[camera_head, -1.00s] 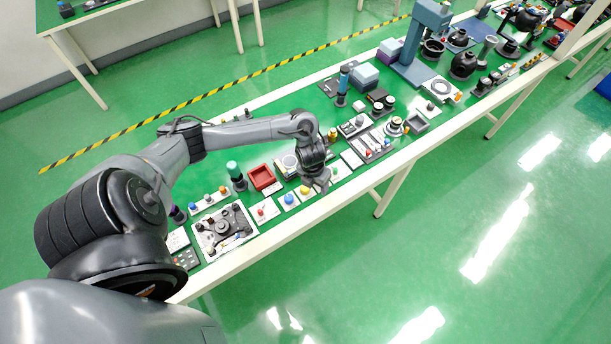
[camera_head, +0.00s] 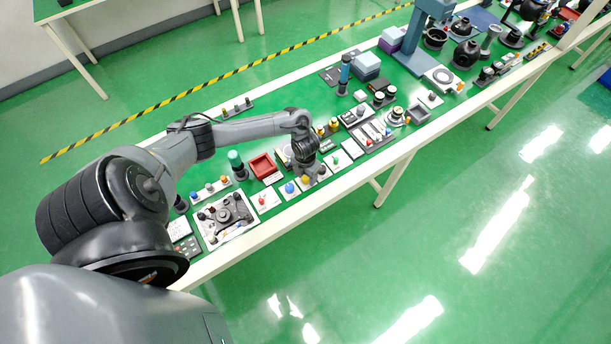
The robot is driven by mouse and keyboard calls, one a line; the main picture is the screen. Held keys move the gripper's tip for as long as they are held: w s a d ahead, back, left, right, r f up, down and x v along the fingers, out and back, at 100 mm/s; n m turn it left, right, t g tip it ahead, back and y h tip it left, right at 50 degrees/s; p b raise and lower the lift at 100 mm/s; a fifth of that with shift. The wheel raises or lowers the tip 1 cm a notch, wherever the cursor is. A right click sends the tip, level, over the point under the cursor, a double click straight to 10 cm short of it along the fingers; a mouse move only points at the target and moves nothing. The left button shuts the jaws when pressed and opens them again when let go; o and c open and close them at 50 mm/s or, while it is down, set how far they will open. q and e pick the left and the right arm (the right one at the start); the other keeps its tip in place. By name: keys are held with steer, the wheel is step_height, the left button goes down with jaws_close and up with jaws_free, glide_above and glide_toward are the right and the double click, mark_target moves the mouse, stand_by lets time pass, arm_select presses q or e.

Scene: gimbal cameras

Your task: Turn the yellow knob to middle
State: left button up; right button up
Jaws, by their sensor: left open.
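The yellow knob (camera_head: 305,180) sits on a small white plate near the front edge of the long green-topped table. A blue knob (camera_head: 290,187) is just left of it, and a red-tipped switch (camera_head: 262,200) is further left. My left gripper (camera_head: 311,174) is above the panels just behind and to the right of the yellow knob, pointing down. It is open, with nothing seen between its fingers, which are small and dark here. I cannot tell whether it touches the knob. Which way the knob points is too small to read. My right gripper is not in view.
A red tray (camera_head: 264,166) and a teal-topped post (camera_head: 235,161) stand behind and left of the gripper. A black-and-white panel with a joystick (camera_head: 225,215) lies further left. Several switch panels crowd the right side. The floor in front of the table is clear.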

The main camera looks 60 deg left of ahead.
arm_select(q)
steer(key=shift+f, duration=0.35)
steer(key=c, duration=1)
steer(key=shift+c, duration=0.2)
